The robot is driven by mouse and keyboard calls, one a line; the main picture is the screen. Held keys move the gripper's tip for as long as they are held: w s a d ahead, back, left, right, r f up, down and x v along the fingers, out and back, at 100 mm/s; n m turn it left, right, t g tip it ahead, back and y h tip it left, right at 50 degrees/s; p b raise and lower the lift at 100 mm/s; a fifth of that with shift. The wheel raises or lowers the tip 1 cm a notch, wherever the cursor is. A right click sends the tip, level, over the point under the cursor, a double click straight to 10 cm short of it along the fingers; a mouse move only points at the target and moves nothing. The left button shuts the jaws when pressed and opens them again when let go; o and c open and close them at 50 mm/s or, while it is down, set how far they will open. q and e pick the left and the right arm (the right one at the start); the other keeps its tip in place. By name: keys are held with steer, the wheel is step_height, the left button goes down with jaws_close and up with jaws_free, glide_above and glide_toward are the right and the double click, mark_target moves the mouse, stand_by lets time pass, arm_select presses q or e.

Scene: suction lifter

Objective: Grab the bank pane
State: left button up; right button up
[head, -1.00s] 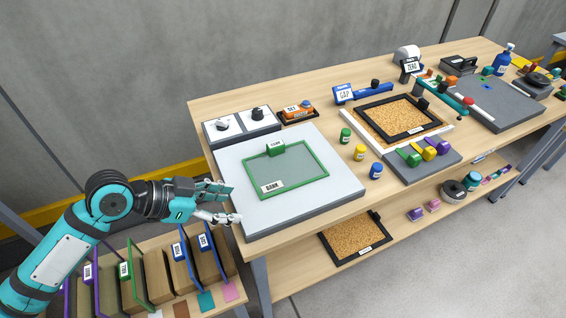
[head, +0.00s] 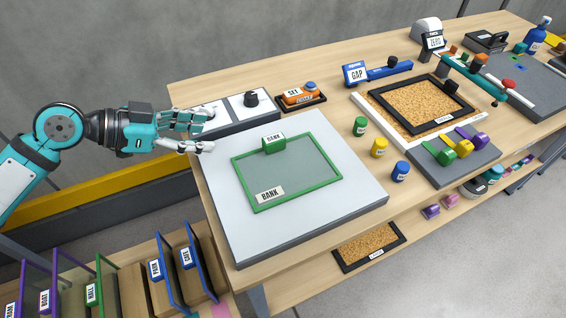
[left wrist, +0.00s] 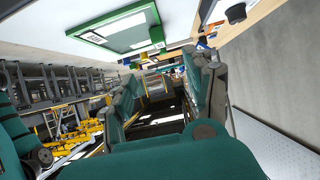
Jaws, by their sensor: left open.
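The bank pane (head: 256,202) is a grey sheet in a green frame with a white "BANK" label. It lies flat on the light slab (head: 225,212), with a green labelled block (head: 274,142) at its far edge. My left gripper (head: 212,131) is open and empty, over the slab's far left corner near the white knob panels, left of the pane and apart from it. In the left wrist view the green pane (left wrist: 120,32) shows at the top, beyond the open fingers (left wrist: 165,95). My right gripper is not in view.
White knob panels (head: 252,107) and an orange "SET" device (head: 300,95) stand behind the slab. Green, yellow and blue small pots (head: 379,148) stand to its right, beside a cork board (head: 418,105). Several labelled panes (head: 160,270) stand in a rack at the lower left.

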arm_select(q)
steer(key=p, duration=0.3)
glide_toward(273, 138)
steer(key=x, duration=0.4)
steer(key=shift+w+a+f, duration=0.1)
steer(key=shift+a+f, duration=0.05)
steer(key=shift+a, duration=0.05)
steer(key=shift+w+d+f, duration=0.15)
steer(key=shift+d+f, duration=0.15)
steer(key=shift+d, duration=0.4)
steer(key=p+x, duration=0.1)
steer(key=x, duration=0.4)
steer(key=shift+r, duration=0.1)
jaws_close()
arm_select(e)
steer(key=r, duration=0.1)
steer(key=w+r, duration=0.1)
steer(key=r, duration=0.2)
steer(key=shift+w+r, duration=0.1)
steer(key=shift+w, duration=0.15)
